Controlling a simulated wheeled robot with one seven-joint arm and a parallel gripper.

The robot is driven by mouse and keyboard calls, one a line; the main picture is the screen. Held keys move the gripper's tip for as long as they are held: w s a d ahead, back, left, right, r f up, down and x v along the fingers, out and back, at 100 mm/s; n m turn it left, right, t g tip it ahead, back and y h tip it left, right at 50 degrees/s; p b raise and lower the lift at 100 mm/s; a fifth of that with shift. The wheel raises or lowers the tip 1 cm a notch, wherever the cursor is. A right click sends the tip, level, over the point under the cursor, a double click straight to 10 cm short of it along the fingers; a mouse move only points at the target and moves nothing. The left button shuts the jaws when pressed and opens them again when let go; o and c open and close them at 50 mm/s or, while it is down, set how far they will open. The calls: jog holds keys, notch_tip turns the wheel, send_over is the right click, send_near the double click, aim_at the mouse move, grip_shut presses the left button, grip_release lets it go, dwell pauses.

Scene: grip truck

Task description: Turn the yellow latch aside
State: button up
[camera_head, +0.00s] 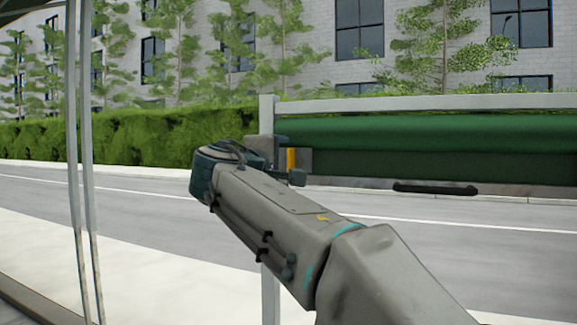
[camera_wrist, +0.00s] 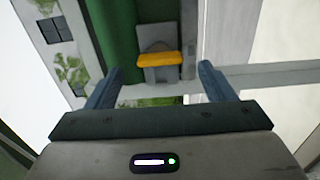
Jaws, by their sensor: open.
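The yellow latch (camera_wrist: 160,59) sits across a grey mount on the green panel in the wrist view, ahead of my gripper and roughly midway between its fingers. In the head view the latch (camera_head: 291,160) shows as a short upright yellow bar beside the grey post. My gripper (camera_wrist: 160,82) is open, with its two blue-grey fingers spread apart and nothing between them. A gap shows between the fingertips and the latch. In the head view my arm reaches toward the post, and most of my gripper is hidden behind the wrist.
The green panel (camera_head: 430,150) extends right of the post, with a black handle (camera_head: 435,188) low on it. A grey rail (camera_head: 420,103) runs along its top. A thin pale pole (camera_head: 82,150) stands at the left. The road (camera_head: 130,205) is clear.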

jog(key=v, duration=0.9)
jog(key=shift+s, duration=0.15)
jog(key=shift+d, duration=0.1)
